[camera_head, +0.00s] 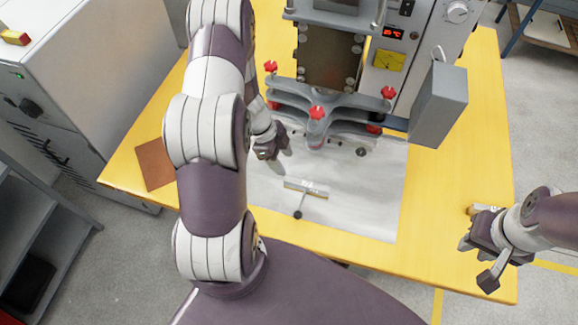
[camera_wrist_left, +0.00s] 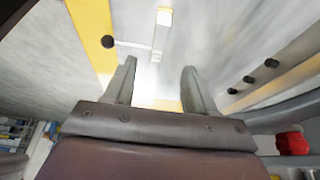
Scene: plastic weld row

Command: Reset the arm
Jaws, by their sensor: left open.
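My left arm comes down through the left middle of the head view. Its gripper (camera_head: 274,152) is over the left part of the pale work sheet, beside the press base; it is partly hidden by the arm. In the left wrist view its two fingers (camera_wrist_left: 160,88) are apart with nothing between them. My right gripper (camera_head: 479,262) is by the table's right edge, its fingers spread and apparently empty. A small metal bar with a black-knobbed handle (camera_head: 306,190) lies on the sheet (camera_head: 365,200), apart from both grippers; it also shows in the left wrist view (camera_wrist_left: 160,38).
The press (camera_head: 330,110) with red knobs stands at the back of the yellow table (camera_head: 470,150). A grey box (camera_head: 438,105) is on its right. A brown square (camera_head: 154,163) lies at the table's left. The sheet's front part is mostly clear.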

